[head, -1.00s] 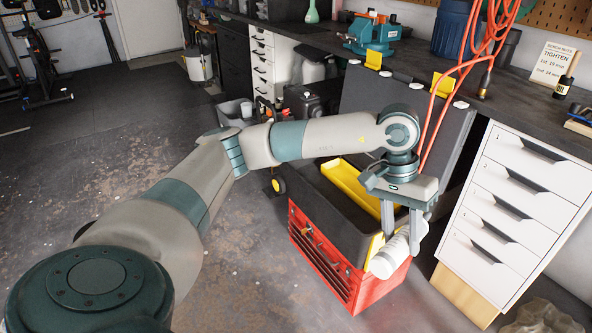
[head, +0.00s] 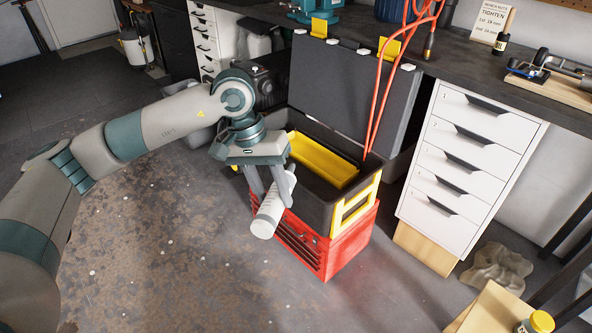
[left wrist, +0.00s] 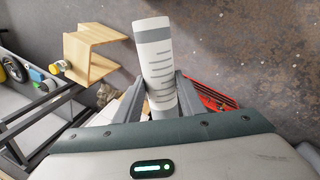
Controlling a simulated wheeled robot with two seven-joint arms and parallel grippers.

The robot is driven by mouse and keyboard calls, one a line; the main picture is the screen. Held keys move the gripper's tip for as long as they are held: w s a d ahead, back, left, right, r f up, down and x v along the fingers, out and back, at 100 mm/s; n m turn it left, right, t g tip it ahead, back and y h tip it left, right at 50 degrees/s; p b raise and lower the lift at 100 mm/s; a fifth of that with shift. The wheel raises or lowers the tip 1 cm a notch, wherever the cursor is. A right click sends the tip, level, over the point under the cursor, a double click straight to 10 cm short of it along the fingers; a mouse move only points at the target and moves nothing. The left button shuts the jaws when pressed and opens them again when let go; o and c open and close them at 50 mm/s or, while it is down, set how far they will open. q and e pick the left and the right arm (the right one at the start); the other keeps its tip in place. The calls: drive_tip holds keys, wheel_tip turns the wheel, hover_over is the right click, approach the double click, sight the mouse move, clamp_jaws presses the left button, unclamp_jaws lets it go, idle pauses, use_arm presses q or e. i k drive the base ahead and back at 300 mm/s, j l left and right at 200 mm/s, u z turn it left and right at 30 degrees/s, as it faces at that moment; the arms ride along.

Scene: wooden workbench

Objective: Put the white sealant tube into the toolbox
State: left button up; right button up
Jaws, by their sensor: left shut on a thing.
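The white sealant tube (head: 266,216) with grey markings is held tilted in my left gripper (head: 272,192), which is shut on it. In the head view the tube appears in front of the toolbox's near left side, its end pointing down toward the floor. In the left wrist view the tube (left wrist: 156,52) sticks out between the fingers (left wrist: 158,96). The toolbox (head: 318,210) is black with a yellow handle frame, and its lid stands open. My right gripper is not in view.
The toolbox sits on a red drawer chest (head: 347,246). Orange hoses (head: 386,90) hang by its open lid. A white drawer cabinet (head: 467,155) stands at the right under the dark workbench (head: 450,65). The floor at the left front is free.

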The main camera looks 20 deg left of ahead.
sight(295, 171)
drive_tip(key=i+j, duration=0.15)
drive_tip(key=i, duration=0.7)
drive_tip(key=i+j, duration=0.1)
drive_tip(key=i, duration=0.7)
